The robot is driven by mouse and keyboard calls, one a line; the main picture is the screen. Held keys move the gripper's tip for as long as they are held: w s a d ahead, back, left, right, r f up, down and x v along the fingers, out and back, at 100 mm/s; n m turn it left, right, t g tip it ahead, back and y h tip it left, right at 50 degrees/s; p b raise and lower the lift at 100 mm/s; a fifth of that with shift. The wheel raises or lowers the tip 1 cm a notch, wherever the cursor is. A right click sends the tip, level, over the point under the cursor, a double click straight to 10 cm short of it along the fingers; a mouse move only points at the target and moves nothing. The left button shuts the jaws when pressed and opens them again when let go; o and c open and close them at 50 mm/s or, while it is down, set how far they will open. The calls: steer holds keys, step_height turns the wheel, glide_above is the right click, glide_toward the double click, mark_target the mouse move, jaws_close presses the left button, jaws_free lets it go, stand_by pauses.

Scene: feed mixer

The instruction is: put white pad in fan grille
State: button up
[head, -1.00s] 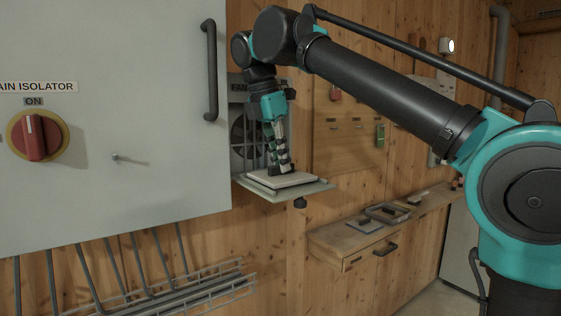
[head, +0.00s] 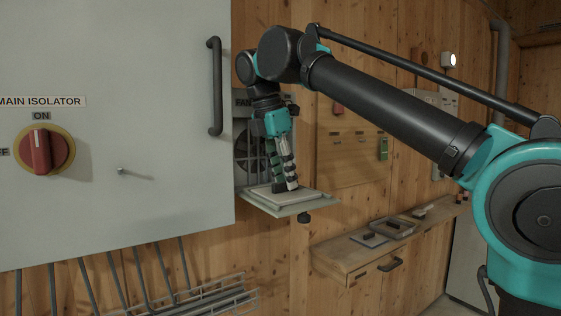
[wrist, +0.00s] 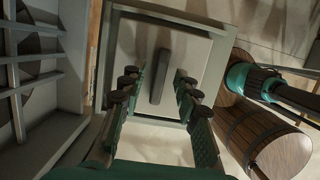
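The white pad (head: 283,195) lies flat on a pale grey-green plate (head: 318,203) that sticks out level below the fan grille (head: 243,150). In the wrist view the white pad (wrist: 196,48) has a dark upright bar (wrist: 159,77) at its middle. My gripper (head: 286,187) points down at the pad. In the wrist view my gripper (wrist: 156,77) is open, with one finger on each side of the bar and a gap to both. The grille's grey bars (wrist: 30,85) show at the left of the wrist view. My gripper and arm partly cover the grille in the head view.
A grey cabinet with a red isolator switch (head: 43,151) and a dark handle (head: 215,86) stands left of the grille. A wire tray (head: 205,302) is below. A wooden shelf (head: 335,255) with small trays is to the right. A barrel (wrist: 265,135) lies lower right in the wrist view.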

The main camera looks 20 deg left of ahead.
mark_target(273, 193)
steer(key=v, duration=1.2)
steer(key=shift+s, duration=0.1)
steer(key=shift+c, duration=0.6)
stand_by(0.5)
